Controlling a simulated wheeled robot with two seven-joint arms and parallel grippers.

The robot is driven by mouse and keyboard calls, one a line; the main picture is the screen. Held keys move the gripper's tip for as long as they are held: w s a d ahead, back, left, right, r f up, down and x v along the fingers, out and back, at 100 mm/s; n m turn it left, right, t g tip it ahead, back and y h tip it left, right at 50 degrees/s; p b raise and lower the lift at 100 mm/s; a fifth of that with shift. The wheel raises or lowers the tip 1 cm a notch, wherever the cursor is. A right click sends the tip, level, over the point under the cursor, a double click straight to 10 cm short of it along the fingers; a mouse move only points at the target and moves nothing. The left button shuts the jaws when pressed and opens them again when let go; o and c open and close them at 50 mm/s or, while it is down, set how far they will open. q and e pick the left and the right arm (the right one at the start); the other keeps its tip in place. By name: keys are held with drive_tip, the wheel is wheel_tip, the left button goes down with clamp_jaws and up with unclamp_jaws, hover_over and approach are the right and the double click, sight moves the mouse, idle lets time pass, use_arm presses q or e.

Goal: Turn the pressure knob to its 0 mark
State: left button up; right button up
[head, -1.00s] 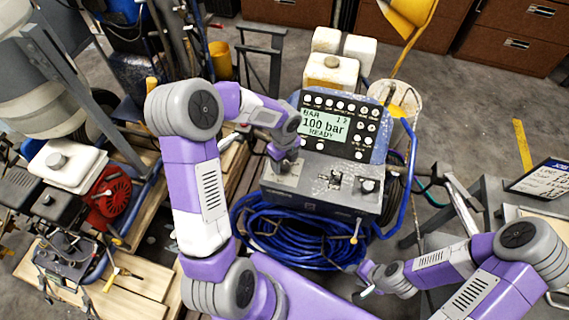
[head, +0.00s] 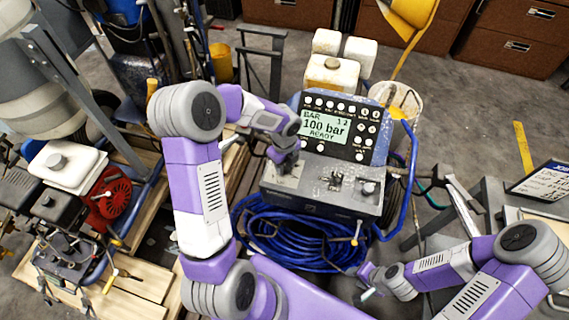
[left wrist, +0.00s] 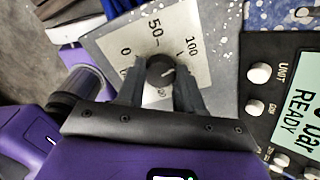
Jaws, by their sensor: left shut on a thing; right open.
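The pressure knob (left wrist: 160,69) is dark and round, with a pale pointer mark. It sits on a light dial plate (left wrist: 186,32) printed 0, 50 and 100. The pointer mark appears to face the right side of the picture, toward the 100 side and away from the 0. My left gripper (left wrist: 159,76) is shut on the knob, one finger on each side. In the head view my left gripper (head: 285,162) is over the left of the machine's panel and hides the knob. My right gripper (head: 369,284) is open and empty, low in front of the machine, apart from it.
The machine's display (head: 325,127) reads 100 bar, READY. Buttons surround it. A blue hose coil (head: 290,240) lies below the panel. A red engine (head: 108,195) stands on pallets at left, and a grey table (head: 490,200) stands at right.

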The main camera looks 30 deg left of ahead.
use_arm(q)
drive_tip(key=n, duration=0.6)
drive_tip(key=shift+n, duration=0.4)
drive_tip(key=n, duration=1.1)
drive_tip(key=shift+n+b, duration=0.3)
drive_tip(key=n, duration=0.6)
drive_tip(key=shift+p, duration=0.35)
drive_tip(key=o, duration=1)
drive_tip(key=shift+o, duration=0.2)
drive_tip(key=shift+r, duration=0.1)
